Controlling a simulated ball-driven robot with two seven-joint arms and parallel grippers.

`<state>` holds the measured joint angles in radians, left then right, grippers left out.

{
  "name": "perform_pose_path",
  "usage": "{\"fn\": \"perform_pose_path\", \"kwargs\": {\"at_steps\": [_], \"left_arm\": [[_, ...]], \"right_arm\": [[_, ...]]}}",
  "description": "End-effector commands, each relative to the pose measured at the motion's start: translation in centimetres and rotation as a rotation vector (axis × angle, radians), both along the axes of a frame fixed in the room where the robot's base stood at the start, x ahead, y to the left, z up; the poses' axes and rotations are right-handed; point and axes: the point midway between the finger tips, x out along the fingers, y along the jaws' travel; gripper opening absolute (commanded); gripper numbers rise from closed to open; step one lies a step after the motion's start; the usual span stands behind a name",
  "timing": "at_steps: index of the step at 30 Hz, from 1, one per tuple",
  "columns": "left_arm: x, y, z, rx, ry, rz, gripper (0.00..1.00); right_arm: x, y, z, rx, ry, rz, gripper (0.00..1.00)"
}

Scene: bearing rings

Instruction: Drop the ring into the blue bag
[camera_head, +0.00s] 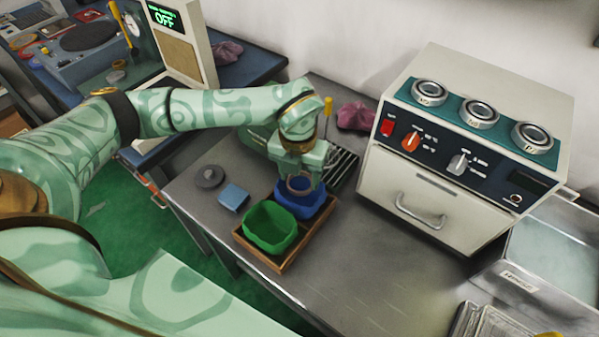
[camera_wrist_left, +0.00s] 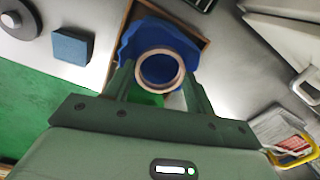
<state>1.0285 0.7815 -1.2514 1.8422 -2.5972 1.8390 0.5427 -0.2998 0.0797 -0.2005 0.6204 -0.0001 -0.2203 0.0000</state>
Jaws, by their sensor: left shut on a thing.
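My left gripper (camera_head: 299,181) is shut on a brownish metal ring (camera_head: 299,185), holding it over the blue bag (camera_head: 303,206). In the left wrist view the ring (camera_wrist_left: 160,53) sits between the fingertips of the gripper (camera_wrist_left: 158,72), with the open blue bag (camera_wrist_left: 131,42) behind it. The bag stands in a brown wooden tray (camera_head: 282,262), beside an open green bag (camera_head: 269,228). The ring appears above the bag's opening; the exact gap is hard to tell. My right gripper does not show.
A blue block (camera_head: 233,196) and a grey disc (camera_head: 209,177) lie left of the tray. A white oven-like machine (camera_head: 458,160) with several rings on top stands to the right. A maroon cloth (camera_head: 355,116) lies behind. The metal table front (camera_head: 370,285) is clear.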

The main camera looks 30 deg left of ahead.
Motion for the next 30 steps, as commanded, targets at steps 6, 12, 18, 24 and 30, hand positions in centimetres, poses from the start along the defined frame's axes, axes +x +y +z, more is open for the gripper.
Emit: {"fn": "perform_pose_path", "kwargs": {"at_steps": [6,12,18,24,30], "left_arm": [[0.0,-0.01,-0.04,0.0,0.0,0.0,0.18],[0.01,0.0,-0.06,0.0,0.0,0.0,0.18],[0.01,0.0,-0.25,0.0,0.0,0.0,0.18],[0.03,0.01,-0.49,0.0,-0.001,0.0,0.18],[0.02,0.01,-0.73,0.0,0.0,0.0,0.18]], "right_arm": [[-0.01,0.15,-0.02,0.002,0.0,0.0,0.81],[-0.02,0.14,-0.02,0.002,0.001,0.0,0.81],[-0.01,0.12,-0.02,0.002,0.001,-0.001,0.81],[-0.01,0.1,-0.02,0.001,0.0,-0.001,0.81],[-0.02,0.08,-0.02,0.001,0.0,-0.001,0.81]]}}
